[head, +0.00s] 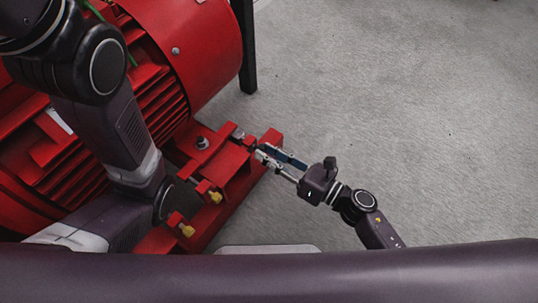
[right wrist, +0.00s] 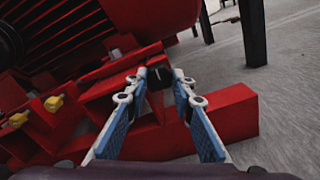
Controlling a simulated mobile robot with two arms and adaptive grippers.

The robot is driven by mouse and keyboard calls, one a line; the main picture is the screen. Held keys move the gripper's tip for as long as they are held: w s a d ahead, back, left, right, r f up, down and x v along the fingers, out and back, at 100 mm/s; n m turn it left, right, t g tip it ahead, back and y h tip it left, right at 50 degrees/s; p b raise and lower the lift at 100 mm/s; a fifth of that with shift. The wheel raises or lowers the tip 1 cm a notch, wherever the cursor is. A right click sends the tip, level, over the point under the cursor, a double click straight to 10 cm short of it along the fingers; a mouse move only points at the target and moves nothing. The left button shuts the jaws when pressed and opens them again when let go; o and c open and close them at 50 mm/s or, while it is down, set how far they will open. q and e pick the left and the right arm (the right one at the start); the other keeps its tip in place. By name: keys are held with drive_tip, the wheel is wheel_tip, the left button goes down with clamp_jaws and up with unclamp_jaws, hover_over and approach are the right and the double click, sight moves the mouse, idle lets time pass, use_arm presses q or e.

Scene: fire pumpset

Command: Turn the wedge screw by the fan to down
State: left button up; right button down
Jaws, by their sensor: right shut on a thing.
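The wedge screw by the fan (head: 249,142) sits at a red bracket on the red base frame, below the motor's smooth red end cover (head: 205,45). In the right wrist view its dark end (right wrist: 158,76) lies between the fingertips. My right gripper (head: 259,151) reaches in from the right and is shut on this screw; its pads (right wrist: 158,80) stand on both sides of it. The fingers partly hide the screw in the head view. My left arm crosses the motor at the left; its gripper is not in view.
Two yellow-ended screws (head: 215,197) (head: 187,230) stick out of brackets farther along the red base frame (head: 240,186). A bolt (head: 202,142) stands near the motor foot. A black post (head: 244,45) rises behind. The grey floor (head: 410,110) at the right is clear.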

drive_tip(key=shift+n, duration=0.4)
drive_tip(key=c, duration=1.7)
unclamp_jaws()
drive_tip(key=shift+o, duration=0.2)
drive_tip(key=shift+d, duration=0.15)
drive_tip(key=v, duration=1.2)
